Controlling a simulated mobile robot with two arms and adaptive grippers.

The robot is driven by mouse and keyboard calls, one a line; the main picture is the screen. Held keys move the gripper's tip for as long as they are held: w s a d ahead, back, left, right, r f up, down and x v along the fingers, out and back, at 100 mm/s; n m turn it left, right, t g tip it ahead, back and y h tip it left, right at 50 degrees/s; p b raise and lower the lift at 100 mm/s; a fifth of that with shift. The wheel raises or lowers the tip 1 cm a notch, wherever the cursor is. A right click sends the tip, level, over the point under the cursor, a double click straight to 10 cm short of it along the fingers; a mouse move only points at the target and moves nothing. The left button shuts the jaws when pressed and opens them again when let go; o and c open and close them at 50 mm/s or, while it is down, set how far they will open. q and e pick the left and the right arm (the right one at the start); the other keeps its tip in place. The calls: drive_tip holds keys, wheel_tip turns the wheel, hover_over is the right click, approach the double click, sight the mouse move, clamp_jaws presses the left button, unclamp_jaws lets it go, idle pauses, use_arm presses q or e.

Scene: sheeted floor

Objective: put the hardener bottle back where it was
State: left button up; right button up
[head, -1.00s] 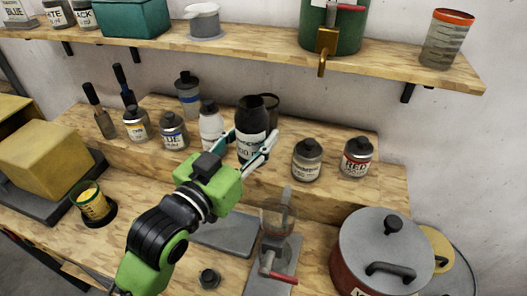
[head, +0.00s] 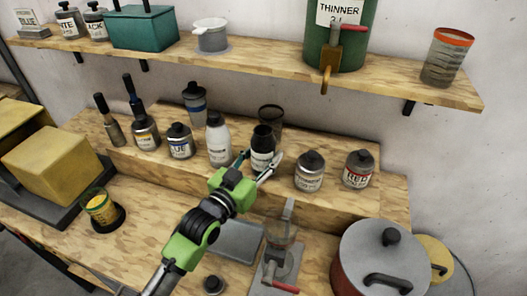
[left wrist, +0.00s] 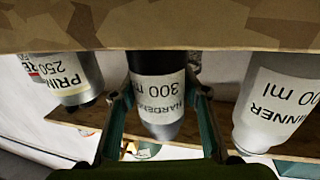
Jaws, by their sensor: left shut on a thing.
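The hardener bottle (head: 262,150) is dark with a white label and stands upright on or just above the raised wooden step. It sits between a white bottle (head: 218,145) and a grey primer jar (head: 309,172). My left gripper (head: 259,167) is shut on it from the front. In the left wrist view, which is upside down, the fingers flank the hardener bottle (left wrist: 157,100). The thinner bottle (left wrist: 275,105) and the primer jar (left wrist: 72,80) stand apart on either side. The step edge hides its base, so contact cannot be told. My right gripper is out of view.
A smoky glass (head: 270,118) stands behind the hardener bottle. A red-labelled jar (head: 358,170) stands farther right on the step. A lidded pot (head: 378,262) and a clear vessel on a stand (head: 284,232) are in front. An upper shelf (head: 275,60) runs above.

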use_arm(q)
drive_tip(key=shift+f, duration=0.1)
drive_tip(key=shift+f, duration=0.15)
drive_tip(key=o, duration=1.5)
drive_tip(key=shift+s, duration=0.1)
drive_tip(key=b+v, duration=0.3)
drive_tip(key=v, duration=0.9)
drive_tip(key=shift+r, duration=0.2)
